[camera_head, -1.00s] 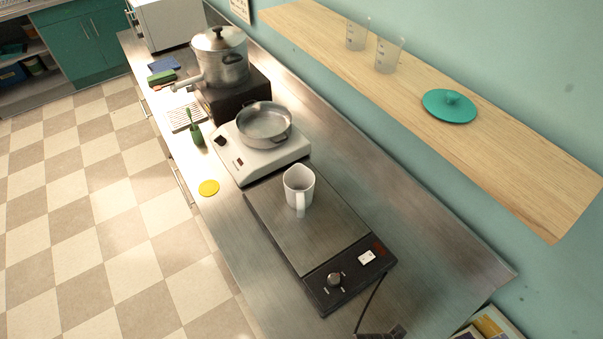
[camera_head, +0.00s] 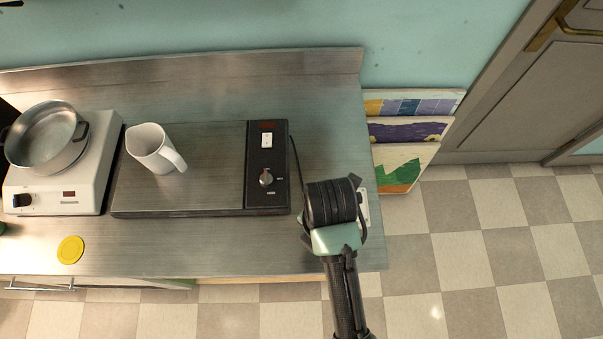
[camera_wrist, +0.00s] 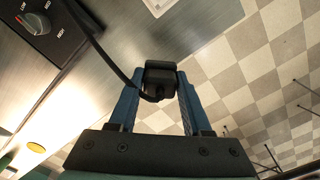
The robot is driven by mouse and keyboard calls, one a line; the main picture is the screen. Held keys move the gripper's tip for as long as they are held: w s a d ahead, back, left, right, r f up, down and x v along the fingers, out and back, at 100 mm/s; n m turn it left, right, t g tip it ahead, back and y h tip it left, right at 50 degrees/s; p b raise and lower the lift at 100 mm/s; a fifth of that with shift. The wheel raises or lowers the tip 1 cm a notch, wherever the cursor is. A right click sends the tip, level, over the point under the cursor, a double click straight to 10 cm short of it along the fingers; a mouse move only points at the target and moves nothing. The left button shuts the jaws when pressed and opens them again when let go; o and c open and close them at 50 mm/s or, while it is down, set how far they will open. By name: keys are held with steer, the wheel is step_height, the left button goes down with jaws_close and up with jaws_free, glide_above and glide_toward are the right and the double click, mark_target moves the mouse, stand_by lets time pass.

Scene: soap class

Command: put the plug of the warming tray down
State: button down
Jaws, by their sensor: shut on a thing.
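The warming tray (camera_head: 185,165) is a wide flat metal plate on the counter, with a black control panel (camera_head: 267,165) at its right end. A white mug (camera_head: 154,148) stands on it. In the wrist view, my gripper (camera_wrist: 158,88) has its two blue fingers shut on the black plug (camera_wrist: 161,74). The plug's dark cable (camera_wrist: 108,58) runs up and left toward the tray's panel, whose knob (camera_wrist: 38,22) shows in the corner. In the head view my wrist hides the fingers and the plug, near the counter's right end.
A white socket plate (camera_head: 362,208) shows partly beside my wrist at the counter's right end. A hot plate (camera_head: 85,185) with a metal pan (camera_head: 47,138) stands left of the tray. A yellow disc (camera_head: 70,250) lies near the front edge. Bare counter (camera_head: 325,120) lies behind my wrist.

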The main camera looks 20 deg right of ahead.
step_height(320, 180, down, 10)
steer(key=shift+s+d+r, duration=0.1)
steer(key=shift+d+r, duration=0.05)
steer(key=shift+r, duration=0.1)
steer(key=shift+f, duration=0.15)
steer(key=shift+f, duration=0.55)
steer(key=shift+c, duration=1.7)
jaws_free()
